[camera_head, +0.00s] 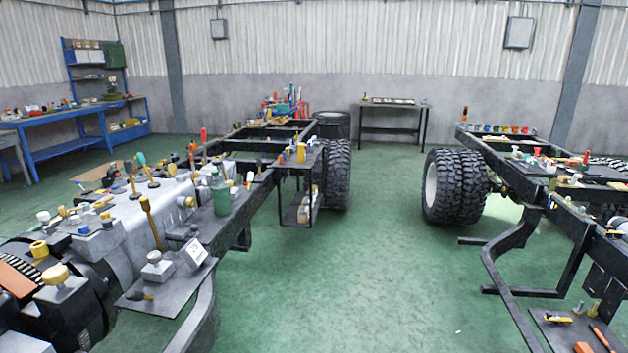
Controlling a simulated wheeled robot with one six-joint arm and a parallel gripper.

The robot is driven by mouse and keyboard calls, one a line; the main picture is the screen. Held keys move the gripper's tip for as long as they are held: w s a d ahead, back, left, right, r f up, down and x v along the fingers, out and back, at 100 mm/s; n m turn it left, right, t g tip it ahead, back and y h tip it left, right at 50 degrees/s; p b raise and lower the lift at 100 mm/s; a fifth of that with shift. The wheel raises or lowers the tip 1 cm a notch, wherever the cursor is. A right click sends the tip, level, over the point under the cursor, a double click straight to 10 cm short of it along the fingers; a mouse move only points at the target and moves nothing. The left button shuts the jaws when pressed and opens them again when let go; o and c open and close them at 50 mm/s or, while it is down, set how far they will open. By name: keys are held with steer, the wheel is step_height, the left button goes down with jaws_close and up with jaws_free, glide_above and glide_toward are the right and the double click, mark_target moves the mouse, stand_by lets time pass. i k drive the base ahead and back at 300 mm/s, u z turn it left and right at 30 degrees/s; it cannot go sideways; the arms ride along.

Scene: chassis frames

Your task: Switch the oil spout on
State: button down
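I cannot tell for certain which item is the oil spout. A truck chassis on the left carries a grey engine block (135,222) with several knobs, caps and upright levers on it. A yellow-handled lever (151,222) stands up from its front side. A dark green bottle-like container (221,194) stands on the chassis's plate beside the engine. Yellow caps (56,275) show on the near left end. A grey block with a round knob (156,266) sits on a low plate. My gripper is not in view.
A second chassis (545,185) with parts on it stands at the right, with big black tyres (455,186). The green floor (350,270) between the two chassis is clear. A blue workbench (75,120) is at the back left and a dark table (394,107) at the back wall.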

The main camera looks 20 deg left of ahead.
mark_target(215, 174)
steer(key=i, duration=1.05)
steer(key=u, duration=0.9)
steer(key=i, duration=1.85)
steer(key=u, duration=0.05)
